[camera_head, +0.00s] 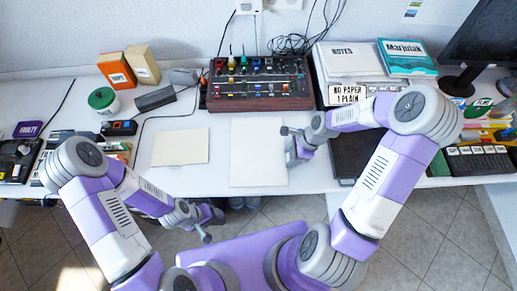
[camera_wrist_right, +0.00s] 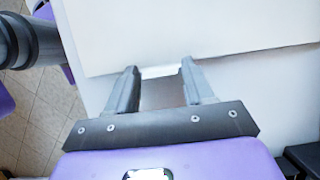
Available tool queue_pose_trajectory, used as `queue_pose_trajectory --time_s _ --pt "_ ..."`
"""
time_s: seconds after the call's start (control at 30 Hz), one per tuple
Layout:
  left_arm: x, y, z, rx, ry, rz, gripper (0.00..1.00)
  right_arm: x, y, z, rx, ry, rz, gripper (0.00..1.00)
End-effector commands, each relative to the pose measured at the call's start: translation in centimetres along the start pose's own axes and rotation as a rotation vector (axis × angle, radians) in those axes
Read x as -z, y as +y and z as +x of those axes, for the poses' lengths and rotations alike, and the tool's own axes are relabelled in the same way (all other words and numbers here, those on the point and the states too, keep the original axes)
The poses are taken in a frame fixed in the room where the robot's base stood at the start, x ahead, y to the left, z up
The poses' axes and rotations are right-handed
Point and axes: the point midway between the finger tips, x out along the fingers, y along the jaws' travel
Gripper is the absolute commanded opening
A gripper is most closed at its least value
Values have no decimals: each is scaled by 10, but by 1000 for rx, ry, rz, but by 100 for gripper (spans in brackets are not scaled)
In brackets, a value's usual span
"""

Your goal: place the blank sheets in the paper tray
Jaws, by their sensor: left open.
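A large white blank sheet (camera_head: 258,152) lies flat on the white table in the middle. A smaller cream sheet (camera_head: 181,146) lies to its left. My right gripper (camera_head: 290,145) is at the large sheet's right edge. In the right wrist view, its fingers (camera_wrist_right: 158,78) are apart, close to the white sheet's edge (camera_wrist_right: 200,35); whether they touch it I cannot tell. My left gripper (camera_head: 214,224) is open and empty off the table's front edge. A dark flat tray-like thing (camera_head: 345,166) lies right of the sheet, partly hidden by my right arm; I cannot tell whether it is the paper tray.
A mixer-like device (camera_head: 258,84) with coloured knobs stands behind the sheet. A "NOTES" stack (camera_head: 347,58) and a "NO PAPER 1 PLAIN" sign (camera_head: 349,94) are at back right. Bare table surrounds the cream sheet.

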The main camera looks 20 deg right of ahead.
Motion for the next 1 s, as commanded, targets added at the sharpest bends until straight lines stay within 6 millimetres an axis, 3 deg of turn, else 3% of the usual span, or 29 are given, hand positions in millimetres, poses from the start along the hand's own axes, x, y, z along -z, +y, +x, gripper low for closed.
queue_pose_trajectory --time_s 0.03,0.33,0.67,1.0 --pt "0 0 0 0 0 0 69 0 0 0 0 0 0 44" --pt "0 0 0 0 0 0 69 0 0 0 0 0 0 0" --pt "0 1 -3 0 0 0 69 -3 -1 -8 2 1 -1 0" --pt "-1 9 -24 0 0 0 69 -28 -1 -70 4 2 -1 0"
